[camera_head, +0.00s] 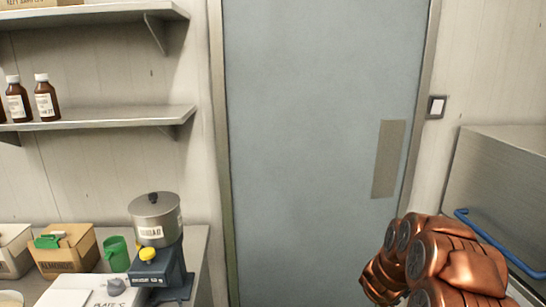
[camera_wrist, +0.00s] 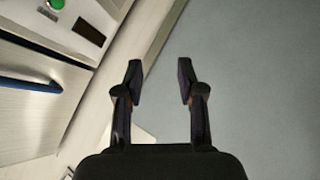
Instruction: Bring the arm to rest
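My gripper (camera_wrist: 160,82) shows in the wrist view with its two dark fingers apart and nothing between them. Behind the fingers are a plain grey surface and a pale edge strip. In the head view, copper-coloured links of my arm are at the lower right, in front of the wall and beside a steel unit. My gripper's fingers are not visible in the head view.
A grey door (camera_head: 310,120) fills the middle. At right is a steel unit (camera_head: 500,165) with a blue handle (camera_head: 500,245). At left, a counter holds a kettle-like pot (camera_head: 157,215) on a blue machine (camera_head: 160,270), a green mug (camera_head: 117,254) and an almonds box (camera_head: 65,250).

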